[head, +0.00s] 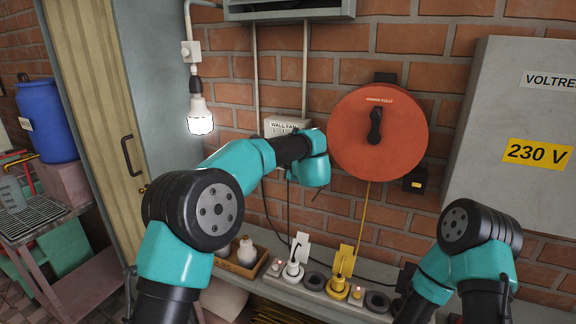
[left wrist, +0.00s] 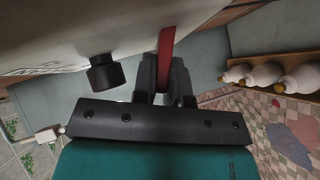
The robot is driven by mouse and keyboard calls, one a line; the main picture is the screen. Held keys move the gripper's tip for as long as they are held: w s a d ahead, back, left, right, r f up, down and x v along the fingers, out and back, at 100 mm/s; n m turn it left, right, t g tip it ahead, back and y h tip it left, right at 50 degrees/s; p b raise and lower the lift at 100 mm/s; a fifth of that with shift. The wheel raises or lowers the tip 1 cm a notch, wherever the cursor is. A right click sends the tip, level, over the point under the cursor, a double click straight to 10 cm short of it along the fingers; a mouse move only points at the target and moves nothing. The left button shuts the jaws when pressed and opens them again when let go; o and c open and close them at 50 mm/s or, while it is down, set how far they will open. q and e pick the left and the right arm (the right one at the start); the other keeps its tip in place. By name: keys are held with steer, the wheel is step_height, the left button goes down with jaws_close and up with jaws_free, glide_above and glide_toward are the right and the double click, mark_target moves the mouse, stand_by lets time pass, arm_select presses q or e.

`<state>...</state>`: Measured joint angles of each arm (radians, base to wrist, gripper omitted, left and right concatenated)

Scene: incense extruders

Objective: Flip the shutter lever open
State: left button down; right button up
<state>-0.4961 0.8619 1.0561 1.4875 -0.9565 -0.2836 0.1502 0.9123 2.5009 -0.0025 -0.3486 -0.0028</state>
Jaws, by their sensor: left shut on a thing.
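The wall fan box (head: 283,124), a pale box with a "WALL FAN" label, is on the brick wall, partly behind my left arm. In the left wrist view its pale face (left wrist: 110,25) fills the top, with a black knob (left wrist: 104,73) and a red lever (left wrist: 167,45) sticking out. My left gripper (left wrist: 164,80) is shut on the red lever, which sits between its dark fingers. In the head view my left wrist hides the fingers and the lever. The grey shutter (head: 290,13) is at the top, cut off by the picture edge. My right gripper is out of view.
A red round reel (head: 350,135) with a black handle hangs just right of my left wrist. A lit bulb (head: 200,118) hangs on the left. The shelf below holds a wooden tray (head: 230,267) with bottles, and white and yellow plugs (head: 338,287). A grey 230 V cabinet (head: 510,100) is at right.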

arm_select(q)
steer(key=shift+r, duration=0.1)
stand_by(0.3)
steer(key=c, duration=1.4)
jaws_free()
steer(key=shift+c, duration=0.2)
